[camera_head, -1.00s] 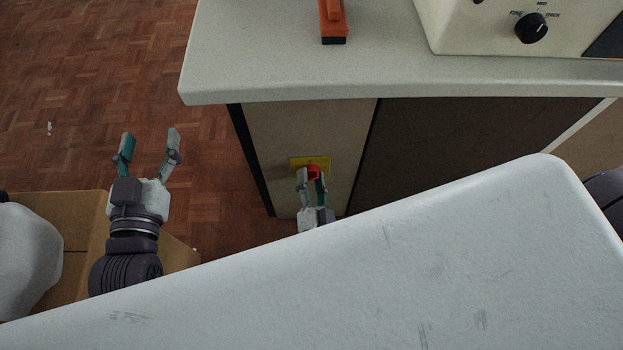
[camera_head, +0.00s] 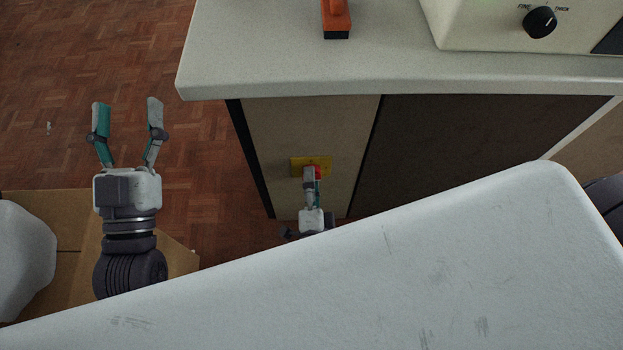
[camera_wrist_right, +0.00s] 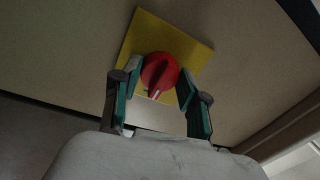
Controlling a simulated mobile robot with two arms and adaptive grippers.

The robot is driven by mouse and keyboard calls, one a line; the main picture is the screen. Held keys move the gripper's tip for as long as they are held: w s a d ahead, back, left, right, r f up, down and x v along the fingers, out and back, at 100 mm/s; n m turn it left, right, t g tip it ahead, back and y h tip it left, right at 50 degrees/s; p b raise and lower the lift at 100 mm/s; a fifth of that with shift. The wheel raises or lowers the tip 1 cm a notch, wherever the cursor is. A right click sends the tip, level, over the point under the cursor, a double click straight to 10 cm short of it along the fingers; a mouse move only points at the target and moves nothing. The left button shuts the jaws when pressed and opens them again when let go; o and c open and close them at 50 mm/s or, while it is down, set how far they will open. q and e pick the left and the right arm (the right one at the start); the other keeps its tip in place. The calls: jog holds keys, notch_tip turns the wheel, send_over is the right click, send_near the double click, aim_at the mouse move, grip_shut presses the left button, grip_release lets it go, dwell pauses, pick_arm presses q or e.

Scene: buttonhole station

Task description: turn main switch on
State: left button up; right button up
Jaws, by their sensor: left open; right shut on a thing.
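The main switch is a red rotary knob (camera_wrist_right: 159,73) on a yellow plate (camera_wrist_right: 193,50), mounted on the beige side panel under the counter. In the head view the yellow plate (camera_head: 298,166) shows, with the red knob (camera_head: 318,171) mostly hidden behind my right gripper. My right gripper (camera_wrist_right: 160,78) is shut on the red knob, one finger on each side of it. In the wrist view the plate looks tilted and the knob's pale pointer mark points down and slightly left. My left gripper (camera_head: 127,103) is open and empty over the floor at left.
The pale counter (camera_head: 270,60) overhangs the panel. An orange tool (camera_head: 336,18) and a machine with a black dial (camera_head: 540,22) stand on it. A cardboard box (camera_head: 70,245) is at lower left. Parquet floor is clear between my left gripper and the cabinet.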

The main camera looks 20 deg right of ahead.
dwell(0.4)
jog(key=o, duration=1.1)
jog(key=shift+o, duration=0.2)
jog(key=v, duration=1.2)
jog(key=shift+s+f, duration=0.1)
